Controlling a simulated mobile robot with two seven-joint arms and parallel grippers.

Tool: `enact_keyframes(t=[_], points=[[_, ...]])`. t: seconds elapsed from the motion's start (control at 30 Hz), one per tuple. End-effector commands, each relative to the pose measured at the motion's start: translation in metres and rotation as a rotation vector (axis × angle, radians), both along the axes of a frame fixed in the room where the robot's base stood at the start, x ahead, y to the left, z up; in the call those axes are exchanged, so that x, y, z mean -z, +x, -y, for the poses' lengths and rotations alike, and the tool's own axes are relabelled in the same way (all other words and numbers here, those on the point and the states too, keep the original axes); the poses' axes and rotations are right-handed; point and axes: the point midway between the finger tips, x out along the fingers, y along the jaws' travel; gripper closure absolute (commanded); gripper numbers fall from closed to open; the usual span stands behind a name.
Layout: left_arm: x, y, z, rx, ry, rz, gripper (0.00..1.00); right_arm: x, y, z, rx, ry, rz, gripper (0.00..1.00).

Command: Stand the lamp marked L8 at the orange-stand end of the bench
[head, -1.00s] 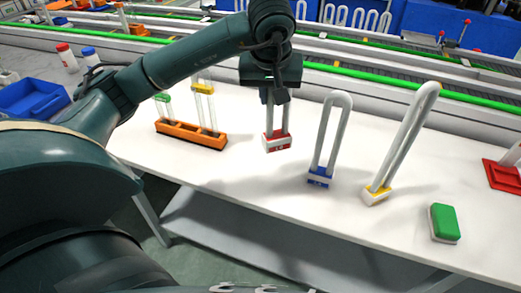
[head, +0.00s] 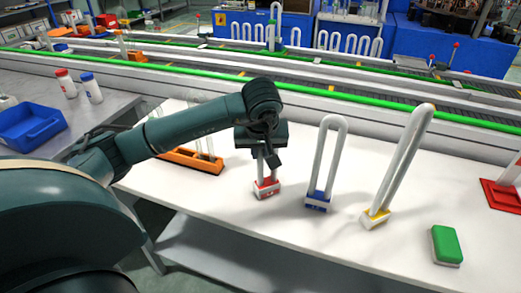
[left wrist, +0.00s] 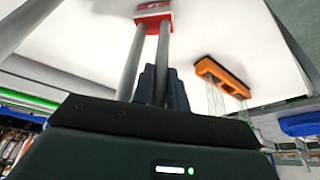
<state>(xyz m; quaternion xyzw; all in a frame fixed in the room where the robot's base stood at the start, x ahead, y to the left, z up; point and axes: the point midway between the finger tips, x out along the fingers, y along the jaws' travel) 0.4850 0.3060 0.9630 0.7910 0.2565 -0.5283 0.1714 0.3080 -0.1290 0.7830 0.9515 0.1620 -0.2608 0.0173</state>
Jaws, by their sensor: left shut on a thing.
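My left gripper (head: 268,158) is shut on the tubes of a red-based lamp (head: 266,187), which stands upright at or just above the bench; I cannot tell whether it touches. The left wrist view shows its red and white base (left wrist: 153,25) past my fingers. Its label is too small to read. A blue-based lamp (head: 317,201) stands to its right, and a tilted yellow-based lamp (head: 375,218) further right. The orange stand (head: 180,158) is at the left end of the white bench (head: 330,250), partly behind my arm; it also shows in the left wrist view (left wrist: 222,77). My right gripper is out of view.
A green block (head: 446,245) lies at the front right and a red stand (head: 502,195) at the right edge. A blue bin (head: 32,125) and two bottles are on the grey table at left. A conveyor runs behind. The bench between the red-based lamp and the orange stand looks clear.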

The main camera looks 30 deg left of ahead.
Motion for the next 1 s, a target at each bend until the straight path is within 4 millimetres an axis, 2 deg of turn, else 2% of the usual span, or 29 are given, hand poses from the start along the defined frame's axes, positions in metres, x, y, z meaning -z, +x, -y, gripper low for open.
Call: enact_keyframes(t=[0.2, 0.23, 0.5, 0.83, 1.0], points=[[0.004, 0.000, 0.000, 0.000, 0.000, 0.001, 1.00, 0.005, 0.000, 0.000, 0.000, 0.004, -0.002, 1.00], [0.003, 0.000, 0.000, 0.000, -0.001, 0.001, 0.84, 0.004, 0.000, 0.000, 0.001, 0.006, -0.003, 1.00], [0.002, 0.000, 0.000, 0.001, 0.000, 0.000, 0.63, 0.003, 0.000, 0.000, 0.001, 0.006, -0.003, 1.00], [-0.005, -0.001, 0.001, 0.002, -0.001, 0.002, 0.63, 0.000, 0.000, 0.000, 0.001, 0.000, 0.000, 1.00], [-0.033, -0.009, 0.008, 0.004, 0.001, 0.008, 0.63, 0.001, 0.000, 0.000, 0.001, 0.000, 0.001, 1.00]])
